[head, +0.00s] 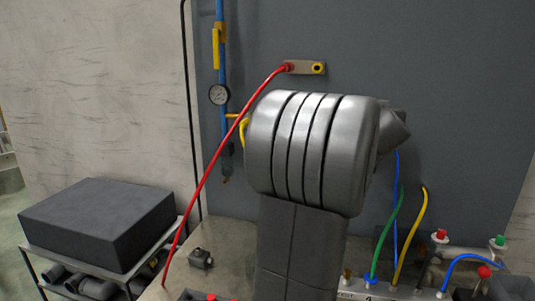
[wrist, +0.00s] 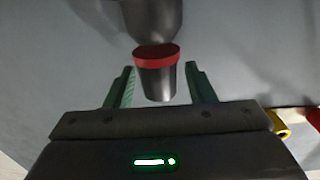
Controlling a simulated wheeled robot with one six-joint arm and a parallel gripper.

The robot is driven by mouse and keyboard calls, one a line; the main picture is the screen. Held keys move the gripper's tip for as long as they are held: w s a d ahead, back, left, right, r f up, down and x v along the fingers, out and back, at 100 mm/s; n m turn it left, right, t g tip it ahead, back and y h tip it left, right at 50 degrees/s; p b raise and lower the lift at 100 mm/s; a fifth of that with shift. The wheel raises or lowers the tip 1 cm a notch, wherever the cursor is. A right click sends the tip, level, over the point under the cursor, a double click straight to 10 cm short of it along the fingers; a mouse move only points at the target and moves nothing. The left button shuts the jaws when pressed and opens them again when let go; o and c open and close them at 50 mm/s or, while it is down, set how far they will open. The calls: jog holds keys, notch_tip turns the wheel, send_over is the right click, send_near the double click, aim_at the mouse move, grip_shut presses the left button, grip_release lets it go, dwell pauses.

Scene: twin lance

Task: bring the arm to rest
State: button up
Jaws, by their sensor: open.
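My gripper (wrist: 158,69) shows in the wrist view with its two green-lined fingers spread apart. A dark tapered piece with a red band (wrist: 156,80) appears between the fingers, below a larger dark rounded body (wrist: 152,18). I see no finger clearly touching it, and cannot tell its depth or what it is fixed to. In the head view my arm fills the middle, and the gripper is hidden behind it.
A grey wall panel (head: 460,110) stands behind my arm. A red hose (head: 215,160) runs from a wall bracket (head: 305,68) down on the left. A gauge (head: 219,95) hangs on a blue pipe. Coloured hoses (head: 410,240) stand at the right. A black block (head: 100,220) lies at the left.

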jog(key=shift+f+m+g+h+b, duration=0.2)
jog(key=shift+m+g+h+b, duration=0.75)
jog(key=shift+b, duration=3.15)
jog(key=shift+r+m+h+b, duration=0.2)
jog(key=shift+m+h+b, duration=0.4)
jog(key=shift+h, duration=0.45)
jog(key=shift+r, duration=0.1)
